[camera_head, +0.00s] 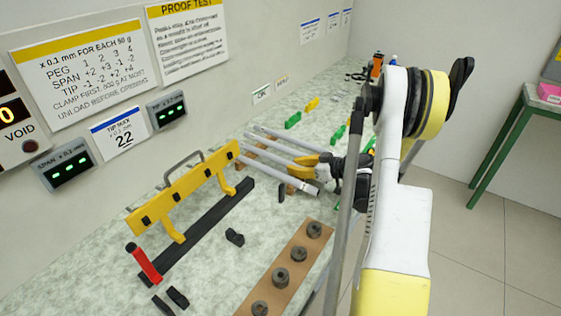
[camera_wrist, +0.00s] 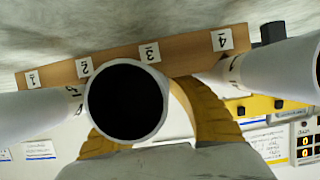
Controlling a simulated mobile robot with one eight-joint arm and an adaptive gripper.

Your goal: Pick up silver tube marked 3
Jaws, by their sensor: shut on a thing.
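Several silver tubes lie side by side on the bench in the head view, one of them in front (camera_head: 285,175). My gripper (camera_head: 312,162) is at their right ends, with yellow fingers. In the wrist view, my gripper (camera_wrist: 150,115) has its yellow fingers around a silver tube (camera_wrist: 136,133), whose dark open end faces the camera. The label 3 (camera_wrist: 150,53) on the wooden rack (camera_wrist: 115,68) is just above this tube. I cannot read a mark on the tube itself, nor tell whether it is clear of the rack.
Other tubes lie close on the left (camera_wrist: 35,112) and right (camera_wrist: 275,70) in the wrist view. A yellow clamp fixture (camera_head: 185,195) with a red handle (camera_head: 145,265) stands left of the tubes. A brown board (camera_head: 292,262) with dark round weights (camera_head: 280,277) lies in front.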

